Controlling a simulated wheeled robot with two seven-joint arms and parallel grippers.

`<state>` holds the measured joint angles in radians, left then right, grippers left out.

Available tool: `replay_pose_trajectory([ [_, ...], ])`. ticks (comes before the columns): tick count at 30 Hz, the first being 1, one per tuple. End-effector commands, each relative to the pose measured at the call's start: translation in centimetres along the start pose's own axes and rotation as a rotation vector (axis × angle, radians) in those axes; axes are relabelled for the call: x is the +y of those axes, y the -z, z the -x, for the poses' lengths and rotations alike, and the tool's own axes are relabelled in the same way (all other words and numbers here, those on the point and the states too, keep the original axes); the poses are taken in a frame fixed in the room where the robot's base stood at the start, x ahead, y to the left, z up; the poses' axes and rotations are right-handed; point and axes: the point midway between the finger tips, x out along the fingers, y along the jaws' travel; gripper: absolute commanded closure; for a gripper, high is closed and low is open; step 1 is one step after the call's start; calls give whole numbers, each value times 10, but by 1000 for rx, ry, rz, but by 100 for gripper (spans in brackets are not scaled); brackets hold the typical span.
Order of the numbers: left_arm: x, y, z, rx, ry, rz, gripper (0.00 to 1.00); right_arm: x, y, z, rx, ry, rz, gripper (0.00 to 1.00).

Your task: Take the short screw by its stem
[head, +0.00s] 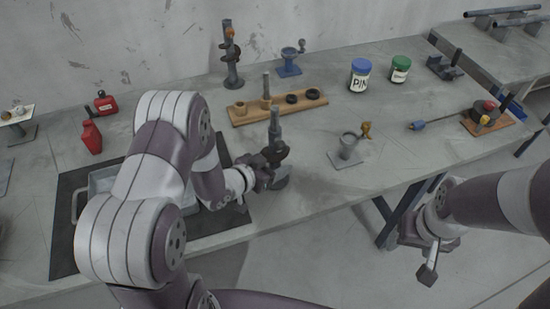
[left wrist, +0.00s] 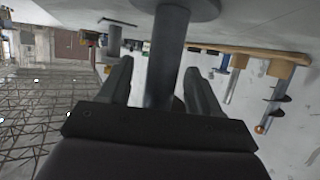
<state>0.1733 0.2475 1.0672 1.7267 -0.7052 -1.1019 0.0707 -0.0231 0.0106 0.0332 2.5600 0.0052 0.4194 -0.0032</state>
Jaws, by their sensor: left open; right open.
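A short grey upright screw (head: 275,121) stands near the table's front edge, its stem rising above a dark collar and a round grey foot. My left gripper (head: 268,170) is low beside it and covers part of it. In the left wrist view the smooth grey stem (left wrist: 166,55) passes between the two open fingers of my left gripper (left wrist: 160,85), with a round disc at its upper end. A gap shows at the left finger; contact on the right cannot be told. My right gripper (head: 428,270) is empty, off the table's front edge.
A wooden rack (head: 240,117) with a peg and rings stands behind the screw. A grey cup stand (head: 347,150) is to its right. A metal tray on a black mat (head: 68,245) lies left, under my left arm. Blue (head: 360,77) and green-lidded (head: 399,70) jars stand farther back.

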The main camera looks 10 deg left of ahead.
Motion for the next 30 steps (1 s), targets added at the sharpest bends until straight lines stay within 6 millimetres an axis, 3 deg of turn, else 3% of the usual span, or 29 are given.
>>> replay_pose_trajectory([
  [7, 0, 0, -4, -1, 1, 0, 37, 0, 0, 0, 0, 0, 0, 32],
  [8, 0, 0, -4, -1, 1, 0, 43, 0, 0, 0, 0, 0, 0, 32],
  [13, 0, 0, -4, -1, 1, 0, 98, 0, 0, 0, 0, 0, 0, 32],
  [24, -1, 4, -4, 4, 2, -3, 100, 0, 0, 0, 0, 0, 0, 32],
  [30, -1, 16, 1, 6, 2, -4, 100, 0, 0, 1, 0, 0, 0, 32],
])
